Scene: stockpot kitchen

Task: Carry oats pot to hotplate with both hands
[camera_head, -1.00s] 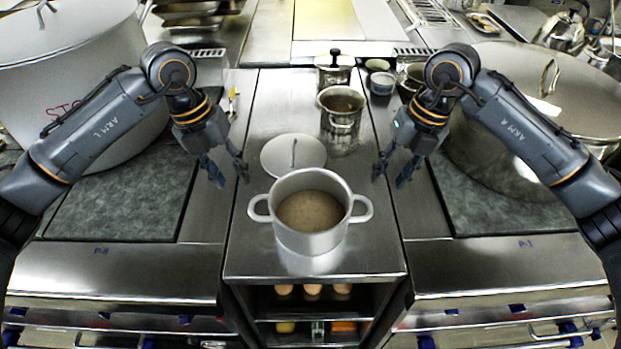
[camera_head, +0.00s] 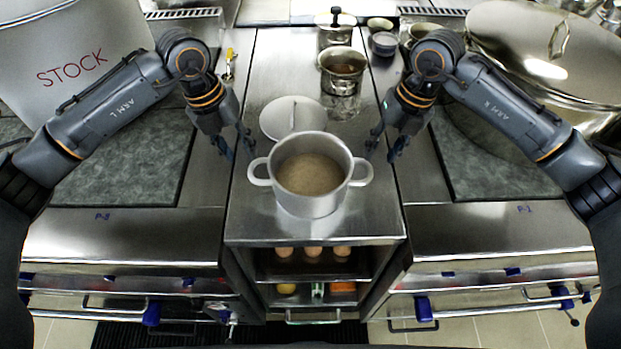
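The oats pot (camera_head: 311,202) is a silver pot with two side handles and brownish contents. It stands upright on the steel counter between my arms. My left gripper (camera_head: 238,150) is open beside and behind the pot's left handle. My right gripper (camera_head: 382,150) is open beside and behind the right handle. Both look empty and apart from the handles, though the exact gap is hard to judge. Dark hotplates lie on both sides, the left hotplate (camera_head: 115,192) and the right hotplate (camera_head: 510,185).
A round lid (camera_head: 283,120) lies just behind the pot. A smaller pot (camera_head: 342,82) stands further back. A large STOCK pot (camera_head: 75,45) is at the left, and a large lidded pot (camera_head: 550,85) at the right. Shelves with eggs (camera_head: 312,252) are below the counter.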

